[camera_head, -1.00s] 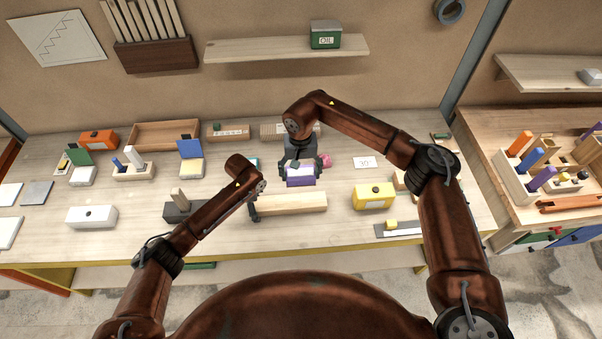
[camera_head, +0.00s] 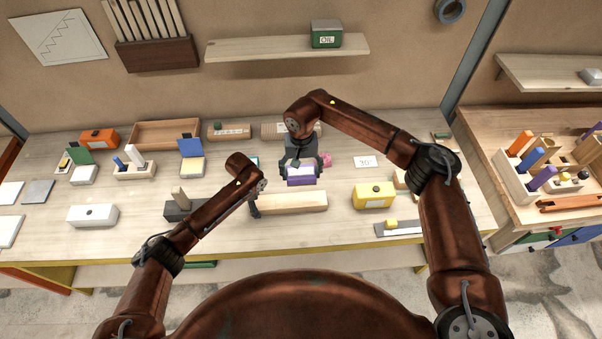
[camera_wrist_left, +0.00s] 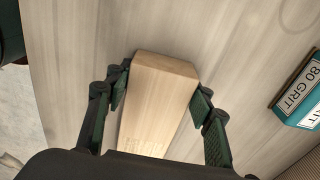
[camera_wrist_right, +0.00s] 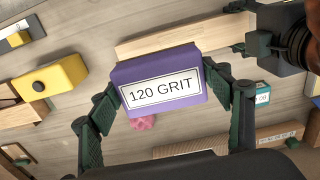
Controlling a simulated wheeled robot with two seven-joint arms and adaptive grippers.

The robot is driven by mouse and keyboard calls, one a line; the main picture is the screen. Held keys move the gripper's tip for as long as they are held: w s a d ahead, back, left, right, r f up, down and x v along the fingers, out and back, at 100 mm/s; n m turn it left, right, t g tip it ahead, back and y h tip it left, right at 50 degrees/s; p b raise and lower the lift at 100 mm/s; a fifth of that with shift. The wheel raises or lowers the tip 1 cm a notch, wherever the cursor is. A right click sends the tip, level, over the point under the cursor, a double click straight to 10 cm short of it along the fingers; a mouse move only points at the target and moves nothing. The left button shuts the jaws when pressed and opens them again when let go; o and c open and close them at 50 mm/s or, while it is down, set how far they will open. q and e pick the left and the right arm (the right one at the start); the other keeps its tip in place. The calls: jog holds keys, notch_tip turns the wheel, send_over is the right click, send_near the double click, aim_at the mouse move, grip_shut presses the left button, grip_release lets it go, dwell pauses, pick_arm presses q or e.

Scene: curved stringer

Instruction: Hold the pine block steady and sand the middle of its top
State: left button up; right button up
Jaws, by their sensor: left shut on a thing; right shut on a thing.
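The pine block (camera_head: 298,202) is a long pale wooden bar lying on the bench. My left gripper (camera_head: 254,203) is shut on its left end; the left wrist view shows the block (camera_wrist_left: 158,103) between the two fingers (camera_wrist_left: 158,98). My right gripper (camera_head: 301,172) is shut on a purple sanding block with a white "120 GRIT" label (camera_wrist_right: 160,85). In the head view this sanding block (camera_head: 301,181) is just behind the pine block's middle. In the right wrist view it overlaps the pine block (camera_wrist_right: 190,38); whether they touch, I cannot tell.
A yellow box (camera_head: 374,196) stands to the right of the pine block. A dark-based item (camera_head: 178,209) is left of it, partly behind my left arm. A pink lump (camera_wrist_right: 143,123) lies near the purple block. A teal "80 GRIT" box (camera_wrist_left: 300,95) is near my left gripper.

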jog(key=shift+a, duration=1.25)
send_over(287, 201)
jog(key=d, duration=0.3)
jog(key=shift+f, duration=6.85)
jog(key=shift+w+f, duration=0.1)
jog(key=shift+f, duration=0.65)
jog(key=shift+a, duration=0.15)
jog(key=shift+a+r, duration=0.1)
jog(key=shift+a, duration=1.25)
